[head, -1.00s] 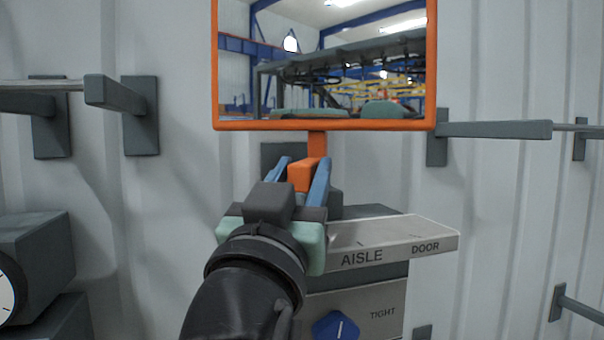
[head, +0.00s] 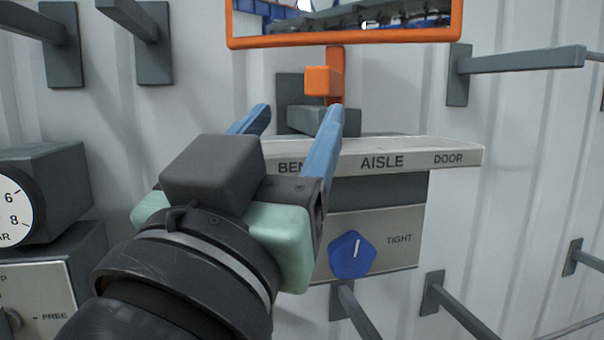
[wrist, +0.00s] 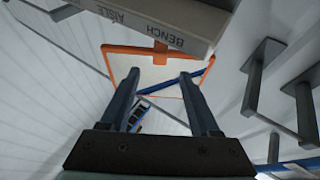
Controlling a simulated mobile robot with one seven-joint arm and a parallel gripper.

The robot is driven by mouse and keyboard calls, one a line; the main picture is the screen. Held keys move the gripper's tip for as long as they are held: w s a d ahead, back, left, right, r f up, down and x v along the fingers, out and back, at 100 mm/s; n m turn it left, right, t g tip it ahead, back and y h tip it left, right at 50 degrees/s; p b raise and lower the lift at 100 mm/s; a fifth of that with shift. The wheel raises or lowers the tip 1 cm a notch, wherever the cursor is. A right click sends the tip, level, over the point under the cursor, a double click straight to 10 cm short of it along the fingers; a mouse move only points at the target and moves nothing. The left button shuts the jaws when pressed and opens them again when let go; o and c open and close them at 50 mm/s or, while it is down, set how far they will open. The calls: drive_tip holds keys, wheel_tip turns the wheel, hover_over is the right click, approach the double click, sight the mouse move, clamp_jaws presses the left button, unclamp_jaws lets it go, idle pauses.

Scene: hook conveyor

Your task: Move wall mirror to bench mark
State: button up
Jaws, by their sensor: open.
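The wall mirror (head: 345,42) has an orange frame and is cut off by the top of the head view. An orange stem with a block-shaped handle (head: 318,81) hangs below it, in front of a grey wall bracket. Under it is a pale plate (head: 420,155) marked BENCH, AISLE and DOOR; BENCH is partly hidden by a finger. My gripper (head: 298,110) is open and empty, nearer the camera and lower than the handle, apart from it. In the wrist view the mirror frame (wrist: 128,47) shows beyond the spread fingers (wrist: 160,76), with the plate upside down above.
A blue knob (head: 350,254) sits below the plate beside the word TIGHT. A dial box (head: 55,195) and a FREE panel (head: 40,290) stand at the left. Grey wall arms stick out at upper left (head: 150,40), right (head: 520,60) and below (head: 455,305).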

drive_tip(key=shift+b+v, duration=0.3)
drive_tip(key=shift+v, duration=0.9)
drive_tip(key=shift+r, duration=0.1)
drive_tip(key=d+r+t+y, duration=0.1)
drive_tip(key=s+d+n+t+y, duration=0.1)
drive_tip(key=t+y, duration=0.1)
drive_tip(key=s+d+r+n+t+y+b, duration=0.1)
drive_tip(key=t, duration=0.1)
drive_tip(key=shift+s+d+r+y, duration=0.1)
drive_tip(key=shift+d+r+y, duration=0.15)
drive_tip(key=shift+r+y, duration=0.05)
drive_tip(key=shift+f, duration=0.1)
